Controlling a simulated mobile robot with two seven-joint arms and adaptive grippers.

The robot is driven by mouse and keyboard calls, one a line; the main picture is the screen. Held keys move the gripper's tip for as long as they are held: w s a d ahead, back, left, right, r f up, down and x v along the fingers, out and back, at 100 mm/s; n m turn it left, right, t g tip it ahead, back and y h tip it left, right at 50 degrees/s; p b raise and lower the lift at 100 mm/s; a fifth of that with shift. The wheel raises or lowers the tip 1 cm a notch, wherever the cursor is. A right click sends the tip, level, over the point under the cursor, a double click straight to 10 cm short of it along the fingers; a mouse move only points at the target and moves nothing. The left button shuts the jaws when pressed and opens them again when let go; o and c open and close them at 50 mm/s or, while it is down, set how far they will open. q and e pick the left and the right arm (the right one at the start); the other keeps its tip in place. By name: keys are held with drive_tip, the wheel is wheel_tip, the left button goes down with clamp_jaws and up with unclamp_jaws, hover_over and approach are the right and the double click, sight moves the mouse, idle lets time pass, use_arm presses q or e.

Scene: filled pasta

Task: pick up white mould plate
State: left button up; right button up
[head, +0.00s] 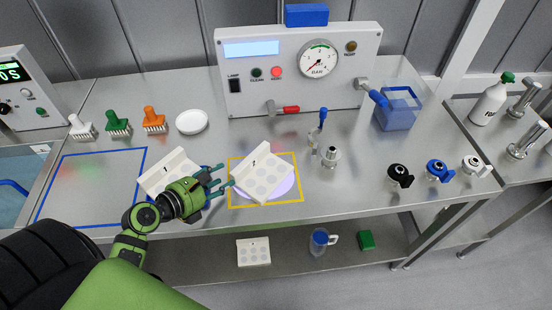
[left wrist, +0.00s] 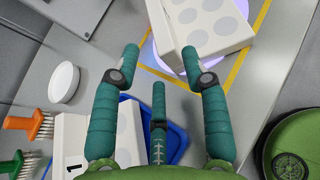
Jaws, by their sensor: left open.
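A white mould plate (head: 265,178) with round recesses and a raised back wall sits on a pale lavender disc inside the yellow square. It also shows at the top of the left wrist view (left wrist: 212,22). A second white plate (head: 160,180) stands left of it, partly hidden by my left gripper; it shows a "1" in the left wrist view (left wrist: 72,135). My left gripper (head: 226,174) is open, with its fingers pointing at the left edge of the plate in the yellow square. I cannot tell whether they touch it. My right gripper is not in view.
Brushes and a white dish (head: 192,122) stand at the back left. A gauge box (head: 300,70) is behind the plates. A metal fitting (head: 330,156) stands to their right, near several knobs. Another white plate (head: 253,250) and a jug (head: 319,240) are on the lower shelf.

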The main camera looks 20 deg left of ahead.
sight(233, 171)
use_arm(q)
drive_tip(key=shift+w+d+f, duration=0.1)
drive_tip(key=shift+w+d, duration=0.15)
drive_tip(key=shift+w, duration=0.8)
drive_tip(key=p+x, duration=0.1)
drive_tip(key=x, duration=0.2)
drive_tip(key=shift+s+a+f, duration=0.1)
drive_tip(key=shift+a+f, duration=0.05)
drive_tip(key=shift+w+f, duration=0.15)
drive_tip(key=shift+w, duration=0.2)
drive_tip(key=x, duration=0.5)
drive_tip(key=shift+w+d+p, duration=0.15)
drive_tip(key=shift+d+p, duration=0.05)
drive_tip(key=shift+p, duration=0.1)
drive_tip(key=shift+w, duration=0.15)
clamp_jaws()
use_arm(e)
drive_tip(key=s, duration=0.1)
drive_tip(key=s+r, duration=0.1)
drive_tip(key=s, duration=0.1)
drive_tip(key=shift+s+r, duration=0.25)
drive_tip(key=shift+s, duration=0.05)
